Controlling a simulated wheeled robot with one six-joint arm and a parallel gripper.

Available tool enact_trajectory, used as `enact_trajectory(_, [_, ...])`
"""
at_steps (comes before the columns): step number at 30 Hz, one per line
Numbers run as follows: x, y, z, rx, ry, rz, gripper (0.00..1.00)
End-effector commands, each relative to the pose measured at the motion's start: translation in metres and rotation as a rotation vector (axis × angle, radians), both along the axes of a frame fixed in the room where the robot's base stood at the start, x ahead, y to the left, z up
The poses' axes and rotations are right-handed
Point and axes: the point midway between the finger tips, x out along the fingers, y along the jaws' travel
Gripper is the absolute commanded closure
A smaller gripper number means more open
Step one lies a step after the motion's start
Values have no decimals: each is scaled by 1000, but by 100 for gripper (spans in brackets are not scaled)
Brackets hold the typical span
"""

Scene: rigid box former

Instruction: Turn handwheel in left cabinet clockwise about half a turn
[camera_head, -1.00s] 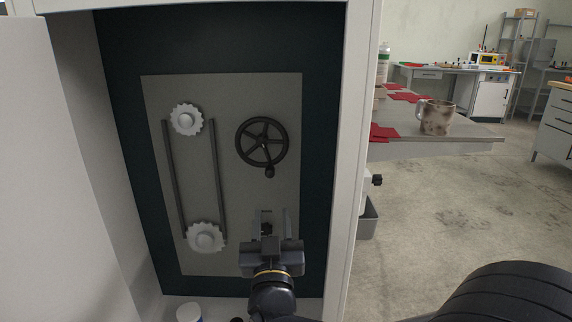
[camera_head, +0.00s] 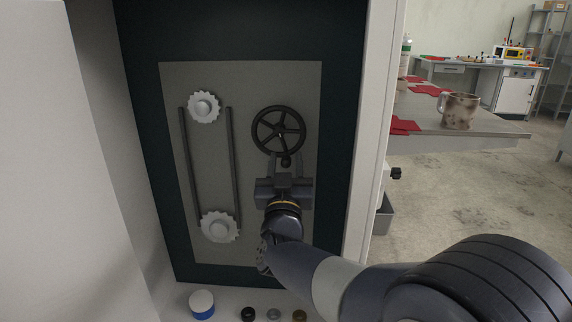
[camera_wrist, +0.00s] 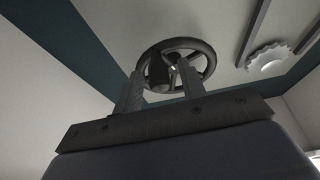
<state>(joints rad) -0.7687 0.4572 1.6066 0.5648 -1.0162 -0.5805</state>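The dark handwheel (camera_head: 279,112) is mounted on the grey panel (camera_head: 255,215) inside the left cabinet. It has several spokes and a crank knob (camera_head: 286,160) at the bottom of its rim. My gripper (camera_head: 286,160) is just below the wheel, with its fingers pointing up at the knob. In the wrist view my gripper (camera_wrist: 158,80) has its two fingers apart, with the handwheel (camera_wrist: 207,84) beyond them and the knob (camera_wrist: 158,72) showing between the fingertips. I see no clear contact between the fingers and the knob.
Two white toothed wheels (camera_head: 203,107) with dark vertical bars are on the panel's left. The cabinet's side wall (camera_head: 372,120) stands close on the right, its open door (camera_head: 60,160) on the left. A white and blue jar (camera_head: 201,304) and several small round things (camera_head: 274,314) stand on the cabinet floor.

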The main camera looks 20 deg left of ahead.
Motion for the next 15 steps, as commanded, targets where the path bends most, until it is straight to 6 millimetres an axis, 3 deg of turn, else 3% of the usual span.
enact_trajectory(9, [2,0,1,0,1,0,62])
enact_trajectory(15, [2,0,0,0,1,0,78])
